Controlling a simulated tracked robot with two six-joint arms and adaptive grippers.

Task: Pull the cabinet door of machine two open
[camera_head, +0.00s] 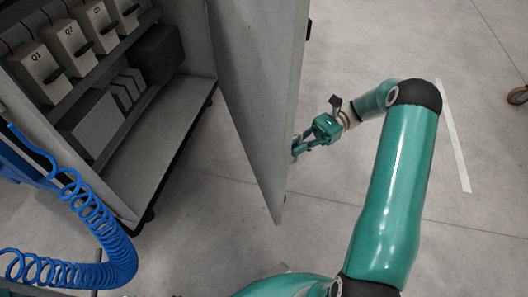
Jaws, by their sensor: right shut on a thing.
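The cabinet (172,150) stands at the left with its inside showing. Its grey door (258,80) stands open, swung out toward the middle of the view. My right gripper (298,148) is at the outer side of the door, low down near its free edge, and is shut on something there. The door hides the fingertips in part, and what they hold is too small to make out; it is probably part of the door. My left gripper is not in view.
Inside the cabinet are white boxes labelled Q1 and Q2 (45,72) and grey and dark boxes. A coiled blue hose (100,225) hangs at the lower left. A caster wheel (517,95) shows at the right edge. The floor at the right is mostly clear, with a white tape strip (455,140).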

